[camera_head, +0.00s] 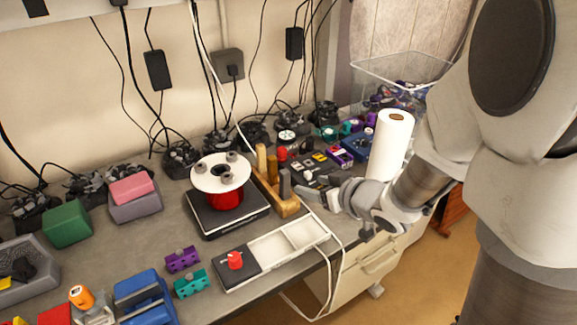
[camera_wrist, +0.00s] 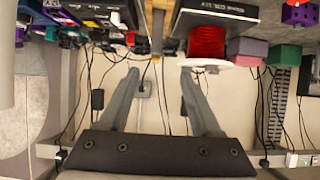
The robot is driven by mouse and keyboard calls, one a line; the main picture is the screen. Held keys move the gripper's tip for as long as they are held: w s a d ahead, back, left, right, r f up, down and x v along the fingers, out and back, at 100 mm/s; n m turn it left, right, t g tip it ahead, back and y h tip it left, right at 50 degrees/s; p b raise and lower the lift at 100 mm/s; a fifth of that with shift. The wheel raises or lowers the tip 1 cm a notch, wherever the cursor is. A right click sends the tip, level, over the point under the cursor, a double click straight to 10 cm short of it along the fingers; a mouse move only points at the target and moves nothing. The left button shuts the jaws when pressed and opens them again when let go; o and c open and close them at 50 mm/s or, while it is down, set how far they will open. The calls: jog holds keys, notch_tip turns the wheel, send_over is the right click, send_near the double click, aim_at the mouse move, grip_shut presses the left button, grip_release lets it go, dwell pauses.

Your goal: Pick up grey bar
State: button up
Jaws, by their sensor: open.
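The grey bar (camera_head: 285,184) stands upright at the near end of a wooden holder (camera_head: 289,208) on the workbench. A tan bar (camera_head: 261,158) and a brown bar (camera_head: 272,168) stand behind it in the same holder. My gripper (camera_head: 312,187) is just right of the grey bar, its fingers pointing left towards it. The gripper is open and empty. In the wrist view my two fingers (camera_wrist: 160,72) are spread apart, with a narrow wooden piece (camera_wrist: 157,35) showing beyond the gap. I cannot clearly tell the grey bar there.
A red spool (camera_head: 225,198) with a white top stands on a black scale left of the holder. A white tray (camera_head: 270,247) with a red knob lies in front. A white paper roll (camera_head: 391,145) stands behind my wrist. Cables hang along the wall.

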aim_at(287, 175)
jog(key=x, duration=1)
jog(key=shift+w+a+f, duration=0.2)
jog(key=shift+w, duration=0.05)
jog(key=shift+w+d+x, duration=0.1)
jog(key=shift+d+x, duration=0.05)
jog(key=shift+x, duration=1.2)
jog(key=shift+w+d+x, duration=0.15)
jog(key=shift+d+x, duration=0.05)
jog(key=shift+x, duration=1.15)
grip_shut()
jog(key=shift+r, duration=0.15)
